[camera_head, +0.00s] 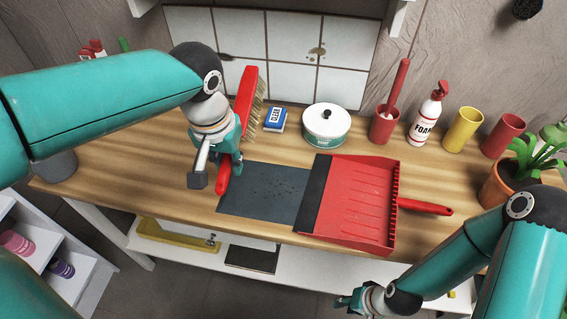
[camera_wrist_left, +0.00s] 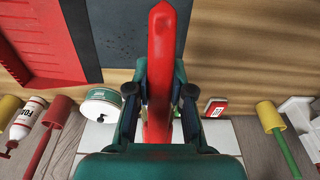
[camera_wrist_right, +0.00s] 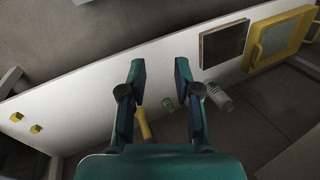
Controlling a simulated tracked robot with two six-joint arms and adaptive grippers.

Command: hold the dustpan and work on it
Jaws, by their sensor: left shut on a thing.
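The red dustpan (camera_head: 355,205) lies on the wooden table with its dark lip over the right edge of a dark slate mat (camera_head: 265,192). Its red handle (camera_head: 425,207) points right. My left gripper (camera_head: 229,168) is shut on the red handle of a brush with pale bristles (camera_head: 258,105), held up left of the mat. The brush handle (camera_wrist_left: 160,60) runs between the fingers in the left wrist view. The dustpan also shows at that view's upper left (camera_wrist_left: 45,45). My right gripper (camera_head: 355,302) is open and empty, low in front of the table; its fingers (camera_wrist_right: 160,75) are apart.
A blue box (camera_head: 275,119), a white pot (camera_head: 326,125), a red holder (camera_head: 384,126), a foam bottle (camera_head: 427,115) and cups (camera_head: 463,130) line the back. A potted plant (camera_head: 510,180) stands right. A lower white shelf (camera_head: 320,270) holds a yellow tray (camera_head: 178,236).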

